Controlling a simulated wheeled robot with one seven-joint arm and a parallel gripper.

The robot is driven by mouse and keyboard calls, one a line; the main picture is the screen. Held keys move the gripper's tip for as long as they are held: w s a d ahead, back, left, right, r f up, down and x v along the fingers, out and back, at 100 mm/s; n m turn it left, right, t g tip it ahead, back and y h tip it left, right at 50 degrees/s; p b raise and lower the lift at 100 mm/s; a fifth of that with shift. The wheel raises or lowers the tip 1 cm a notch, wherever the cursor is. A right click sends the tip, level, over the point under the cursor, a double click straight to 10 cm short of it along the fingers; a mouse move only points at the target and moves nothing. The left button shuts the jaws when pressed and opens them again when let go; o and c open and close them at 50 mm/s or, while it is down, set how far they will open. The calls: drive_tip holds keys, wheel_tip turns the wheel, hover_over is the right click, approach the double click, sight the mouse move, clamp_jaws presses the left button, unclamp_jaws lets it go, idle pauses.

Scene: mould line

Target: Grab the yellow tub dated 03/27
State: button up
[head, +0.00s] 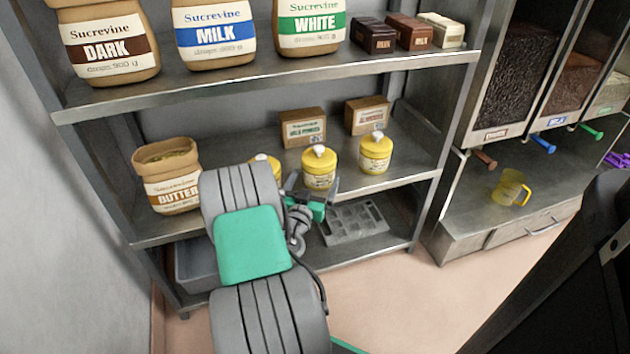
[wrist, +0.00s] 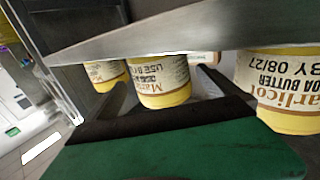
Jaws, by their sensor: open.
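Three yellow tubs with white lids stand on the middle shelf: a left tub (head: 263,161) partly hidden by my arm, a middle tub (head: 319,168) and a right tub (head: 375,153). The wrist view is upside down. There the tub at its right (wrist: 285,90) reads cocoa butter, use by 08/27. The centre tub (wrist: 160,82) shows "USE BY", but its date is not readable. The tub at its left (wrist: 106,73) shows no readable date. My gripper (head: 313,190) is open and empty, in front of and slightly below the middle tub.
The shelf front edge (wrist: 190,27) crosses the wrist view near my gripper. Two cartons (head: 303,128) (head: 367,116) stand behind the tubs. A butter bag (head: 168,178) stands at the left. A grey mould tray (head: 354,223) lies below. A yellow jug (head: 511,188) stands at the right.

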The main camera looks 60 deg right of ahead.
drive_tip(key=d, duration=0.2)
drive_tip(key=w+d, duration=0.1)
drive_tip(key=d, duration=0.2)
drive_tip(key=shift+w+d+r, duration=0.1)
drive_tip(key=shift+w+d, duration=0.05)
drive_tip(key=shift+d, duration=0.2)
drive_tip(key=shift+r, duration=0.1)
drive_tip(key=c, duration=1.7)
